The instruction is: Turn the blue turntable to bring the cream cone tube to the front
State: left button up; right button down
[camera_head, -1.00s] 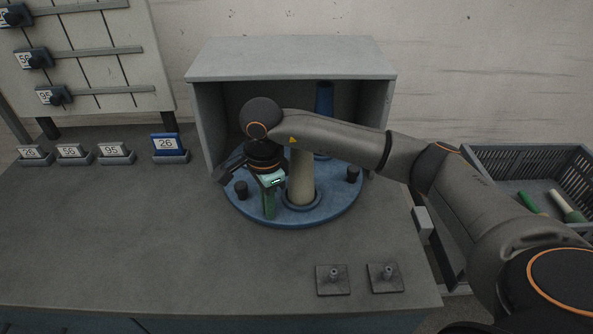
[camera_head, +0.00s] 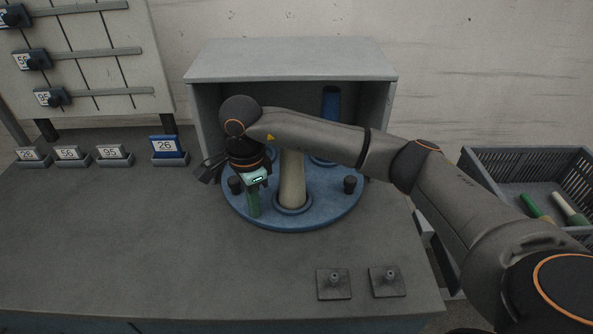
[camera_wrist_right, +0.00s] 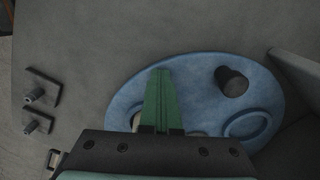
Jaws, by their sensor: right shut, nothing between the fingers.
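The blue turntable (camera_head: 330,211) sits half inside a grey open-fronted housing; it also shows in the wrist view (camera_wrist_right: 195,66). The cream cone tube (camera_head: 292,182) stands in a ring at its front, partly behind my right arm. A blue cone tube (camera_head: 331,104) stands at the back. Black knobs stand at the left (camera_head: 235,186) and right (camera_head: 350,185) of the turntable. My right gripper (camera_head: 254,212) is shut and empty, its green fingers pointing down over the left front, beside the left knob. Whether they touch it, I cannot tell. In the wrist view the fingers (camera_wrist_right: 162,85) are beside a knob (camera_wrist_right: 232,81). My left gripper is not in view.
The grey housing (camera_head: 290,60) covers the turntable's rear. Two pegged plates (camera_head: 334,284) (camera_head: 387,281) lie at the front right. Number-card holders (camera_head: 168,150) line the left back. A crate (camera_head: 520,160) with tubes stands at right. The table's left front is clear.

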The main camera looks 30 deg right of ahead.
jog(key=shift+s+a+r, duration=0.2)
jog(key=shift+a+r, duration=0.05)
jog(key=shift+s+a+r+p, duration=0.2)
jog(key=shift+a+r+p, duration=0.3)
jog(key=shift+r, duration=0.25)
jog(key=shift+s+a+r+p, duration=0.3)
jog(key=shift+r+p, duration=0.2)
jog(key=shift+r, duration=0.2)
jog(key=shift+s+a+r+p, duration=0.15)
jog(key=shift+a+r+p, duration=0.35)
jog(key=shift+r, duration=0.25)
